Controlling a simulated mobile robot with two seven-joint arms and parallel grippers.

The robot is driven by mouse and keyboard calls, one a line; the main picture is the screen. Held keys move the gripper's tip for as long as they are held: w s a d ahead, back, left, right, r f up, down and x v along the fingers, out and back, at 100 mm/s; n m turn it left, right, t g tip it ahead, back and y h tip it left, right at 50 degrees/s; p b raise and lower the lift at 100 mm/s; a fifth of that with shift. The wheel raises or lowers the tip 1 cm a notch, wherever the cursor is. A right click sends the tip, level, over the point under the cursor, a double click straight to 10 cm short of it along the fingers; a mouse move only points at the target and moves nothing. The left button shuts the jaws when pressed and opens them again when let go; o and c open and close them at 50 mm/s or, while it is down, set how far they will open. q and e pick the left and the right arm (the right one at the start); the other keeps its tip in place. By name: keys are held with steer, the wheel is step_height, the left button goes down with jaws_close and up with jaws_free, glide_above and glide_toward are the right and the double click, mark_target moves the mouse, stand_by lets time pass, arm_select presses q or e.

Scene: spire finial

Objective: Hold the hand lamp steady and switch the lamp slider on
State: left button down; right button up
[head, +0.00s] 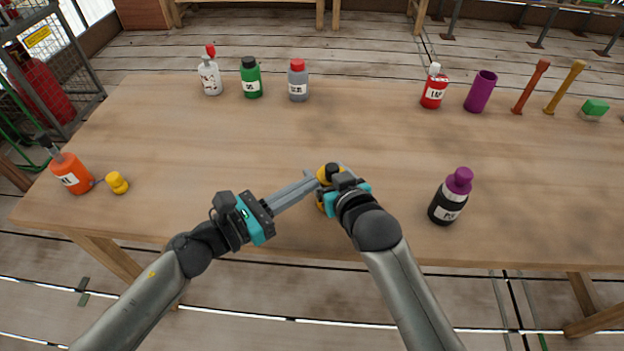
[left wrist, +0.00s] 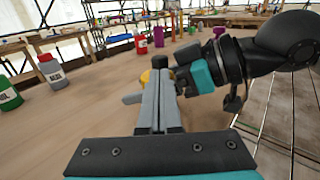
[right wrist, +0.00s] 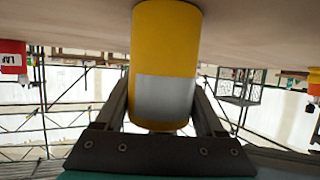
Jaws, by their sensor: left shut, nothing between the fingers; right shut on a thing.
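The hand lamp (head: 325,171) is yellow with a black top and stands near the table's front middle, partly hidden by my right gripper. My right gripper (right wrist: 163,97) is shut on it; in the right wrist view the yellow lamp body (right wrist: 165,45) with a grey patch sits between the fingers. My left gripper (head: 308,183) is shut and empty, its fingertips right beside the lamp from the left; contact cannot be told. In the left wrist view the shut fingers (left wrist: 162,85) cover most of the lamp (left wrist: 147,77). The lamp slider cannot be made out.
A black bottle with purple cap (head: 449,197) stands right of my right gripper. An orange bottle (head: 71,173) and a yellow piece (head: 117,182) are at the left edge. Several bottles and a purple cup (head: 480,92) line the back. The table's middle (head: 350,125) is clear.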

arm_select(q)
steer(key=shift+x, duration=1.05)
steer(key=w, duration=0.2)
steer(key=shift+w, duration=0.3)
steer(key=v, duration=1.4)
arm_select(e)
steer(key=o, duration=1.5)
